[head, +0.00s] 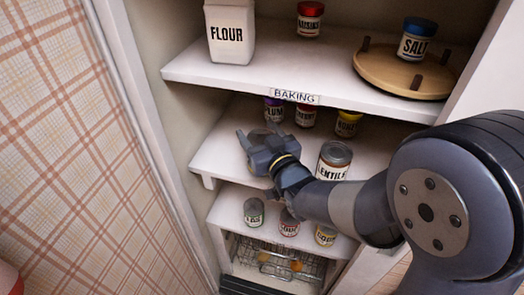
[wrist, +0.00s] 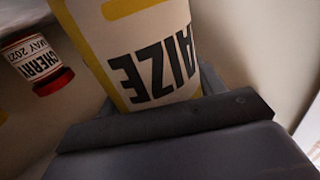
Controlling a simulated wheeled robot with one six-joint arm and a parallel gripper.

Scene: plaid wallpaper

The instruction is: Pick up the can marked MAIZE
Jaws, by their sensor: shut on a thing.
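The can marked MAIZE (wrist: 140,55) fills the middle of the wrist view. It is cream with yellow bands and black letters, seen upside down with the first letter cut off from sight. My gripper (wrist: 170,122) is shut on this can. In the head view my gripper (head: 262,143) is over the left part of the middle shelf. The can is mostly or wholly hidden there by the gripper, and I cannot tell whether it still touches the shelf.
A LENTILS can (head: 334,160) stands right of my gripper. Behind are jars with purple (head: 273,110), red (head: 305,116) and yellow (head: 347,124) lids. The BAKING shelf (head: 290,75) hangs above; smaller cans (head: 254,212) stand below.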

